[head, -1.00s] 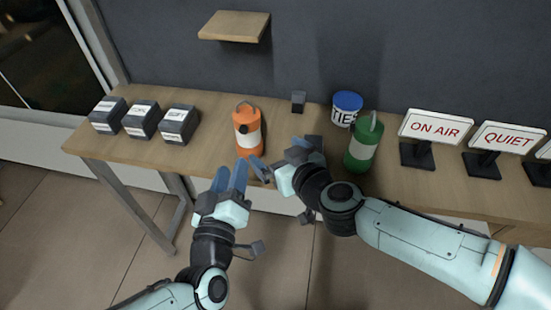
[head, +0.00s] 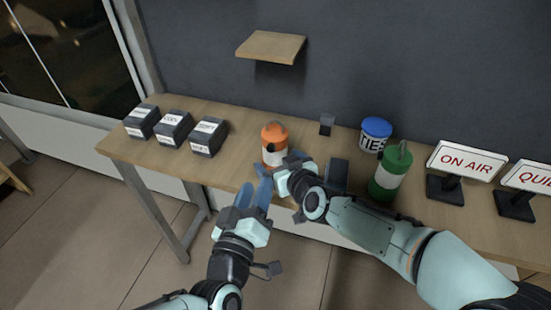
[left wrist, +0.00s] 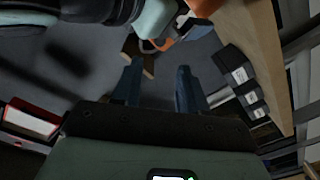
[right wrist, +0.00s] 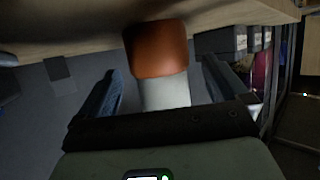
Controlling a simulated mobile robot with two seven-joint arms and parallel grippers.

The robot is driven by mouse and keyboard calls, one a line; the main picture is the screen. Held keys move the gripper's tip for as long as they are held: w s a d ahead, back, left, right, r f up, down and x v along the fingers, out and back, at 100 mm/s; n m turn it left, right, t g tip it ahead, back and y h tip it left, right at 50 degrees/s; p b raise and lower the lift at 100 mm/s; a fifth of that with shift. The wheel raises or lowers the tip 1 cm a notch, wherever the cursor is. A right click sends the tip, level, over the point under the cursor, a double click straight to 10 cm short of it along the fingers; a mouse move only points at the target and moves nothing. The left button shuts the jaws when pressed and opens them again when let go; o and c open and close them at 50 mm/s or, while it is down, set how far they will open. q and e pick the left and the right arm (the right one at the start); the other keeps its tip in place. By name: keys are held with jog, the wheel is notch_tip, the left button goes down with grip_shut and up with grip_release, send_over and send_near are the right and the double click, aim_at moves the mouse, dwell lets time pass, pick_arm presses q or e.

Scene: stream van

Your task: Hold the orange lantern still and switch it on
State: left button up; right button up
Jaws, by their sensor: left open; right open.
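The orange lantern (head: 273,147), with a white band, stands upright on the wooden table near its front edge. My right gripper (head: 285,168) is open at the lantern's front right and hides its lower part. In the right wrist view the lantern (right wrist: 158,50) sits between the two spread fingers, with no clear grip on it. My left gripper (head: 255,188) is open and empty, in front of and below the lantern, off the table's edge. In the left wrist view, orange parts of the lantern (left wrist: 160,45) show beyond the fingers, partly hidden by my right arm. I cannot make out the switch.
Several dark labelled boxes (head: 173,126) stand on the table's left. A small dark block (head: 326,124), a blue-lidded tub (head: 375,135), a green lantern (head: 389,171) and an ON AIR sign (head: 465,162) stand to the right. A small wall shelf (head: 271,47) hangs above.

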jog(key=shift+x, duration=1.4)
jog(key=shift+c, duration=0.3)
jog(key=c, duration=1)
pick_arm(q)
grip_shut()
pick_arm(e)
jog(key=shift+c, duration=0.6)
